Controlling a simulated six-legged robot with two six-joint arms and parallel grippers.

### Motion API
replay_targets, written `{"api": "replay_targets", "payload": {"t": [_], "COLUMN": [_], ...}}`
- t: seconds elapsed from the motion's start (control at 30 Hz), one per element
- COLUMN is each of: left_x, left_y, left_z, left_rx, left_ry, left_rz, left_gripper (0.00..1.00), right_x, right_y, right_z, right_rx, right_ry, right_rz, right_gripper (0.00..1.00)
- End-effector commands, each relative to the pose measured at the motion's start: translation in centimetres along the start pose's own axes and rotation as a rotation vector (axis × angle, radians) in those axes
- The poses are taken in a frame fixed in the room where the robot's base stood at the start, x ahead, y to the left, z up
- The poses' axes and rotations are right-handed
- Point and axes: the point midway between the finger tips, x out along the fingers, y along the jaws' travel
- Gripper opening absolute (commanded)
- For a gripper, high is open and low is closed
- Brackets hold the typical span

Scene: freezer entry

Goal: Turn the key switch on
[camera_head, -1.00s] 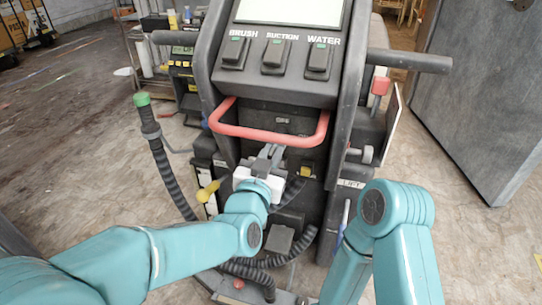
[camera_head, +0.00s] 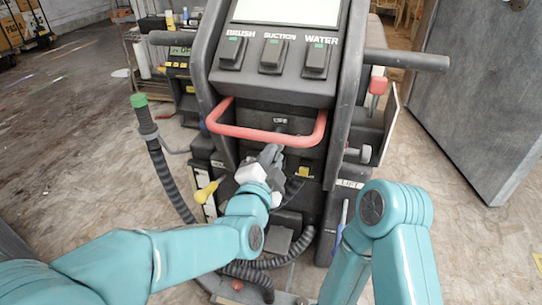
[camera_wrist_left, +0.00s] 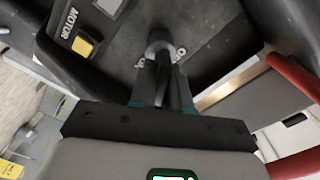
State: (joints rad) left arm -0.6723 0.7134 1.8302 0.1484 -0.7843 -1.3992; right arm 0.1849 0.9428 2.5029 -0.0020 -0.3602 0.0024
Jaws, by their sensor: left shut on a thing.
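The key switch (camera_wrist_left: 159,42) is a round dark grey barrel on the machine's black panel, with partly hidden white lettering beside it in the left wrist view. My left gripper (camera_wrist_left: 162,82) is shut on the key, a narrow dark piece between its fingers, directly against the barrel. In the head view my left gripper (camera_head: 270,156) reaches the panel below the red handle, tilted, and its fingers hide the key switch. My right gripper is out of view; only part of my right arm shows at the lower right.
The red handle bar (camera_head: 262,136) crosses just above my left gripper. A yellow switch (camera_head: 304,172) sits to its right, marked MOTOR in the left wrist view (camera_wrist_left: 83,46). A yellow knob (camera_head: 206,192) and black hose (camera_head: 172,180) stand left. A grey door (camera_head: 490,95) is at right.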

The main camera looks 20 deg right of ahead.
Motion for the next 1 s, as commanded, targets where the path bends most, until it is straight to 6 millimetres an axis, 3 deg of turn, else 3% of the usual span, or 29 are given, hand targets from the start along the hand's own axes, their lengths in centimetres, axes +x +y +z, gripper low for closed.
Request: {"api": "replay_targets", "payload": {"t": [0.5, 1.0], "left_x": [0.00, 0.00], "left_y": [0.32, 0.38], "left_z": [0.10, 0.16], "left_rx": [0.418, 0.564], "left_ry": [-0.001, -0.001], "left_rz": [0.002, 0.001], "left_gripper": [0.00, 0.00], "right_x": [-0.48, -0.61], "right_y": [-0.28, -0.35], "right_z": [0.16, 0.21], "right_rx": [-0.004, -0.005], "right_ry": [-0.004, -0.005], "right_rz": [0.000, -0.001], "right_gripper": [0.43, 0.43]}}
